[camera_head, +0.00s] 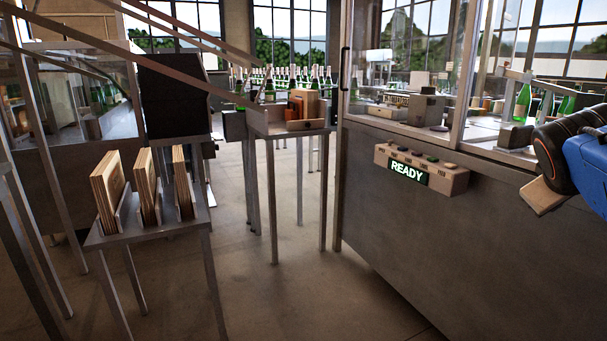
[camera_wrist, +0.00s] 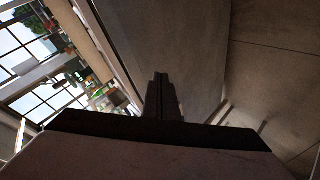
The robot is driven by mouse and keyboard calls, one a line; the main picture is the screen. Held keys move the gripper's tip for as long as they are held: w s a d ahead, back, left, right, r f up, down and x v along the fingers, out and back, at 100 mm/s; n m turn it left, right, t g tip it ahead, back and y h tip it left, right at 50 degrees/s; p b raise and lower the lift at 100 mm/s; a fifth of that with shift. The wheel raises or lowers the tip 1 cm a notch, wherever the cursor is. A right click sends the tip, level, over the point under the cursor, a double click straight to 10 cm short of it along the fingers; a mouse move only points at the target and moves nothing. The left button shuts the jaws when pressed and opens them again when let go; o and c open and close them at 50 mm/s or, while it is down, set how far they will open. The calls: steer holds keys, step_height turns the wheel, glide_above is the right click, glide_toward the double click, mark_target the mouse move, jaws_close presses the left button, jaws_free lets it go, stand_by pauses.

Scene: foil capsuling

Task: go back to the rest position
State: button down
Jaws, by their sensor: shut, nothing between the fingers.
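My gripper (camera_wrist: 160,78) shows in the wrist view as dark fingers pressed together at the middle, with nothing between them. Beyond the fingers there is a plain grey panel, and the picture is turned on its side. In the head view, part of my arm, blue and black, shows at the right edge in front of the machine. The fingertips cannot be made out in the head view.
The machine cabinet (camera_head: 400,245) fills the right, with a control box (camera_head: 450,178) reading READY. A small table (camera_head: 150,232) at left holds several wooden boards (camera_head: 107,190). A stand (camera_head: 262,122) is at the centre. Floor (camera_head: 270,290) between them is clear.

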steer(key=s+a+f+g+y, duration=0.1)
steer(key=s+a+f+y, duration=0.3)
steer(key=a+f, duration=0.7)
steer(key=s+a+f+m+g+y, duration=0.1)
steer(key=s+a+f+y, duration=0.3)
steer(key=a+f, duration=0.8)
steer(key=shift+a+f, duration=0.3)
steer(key=shift+a, duration=0.2)
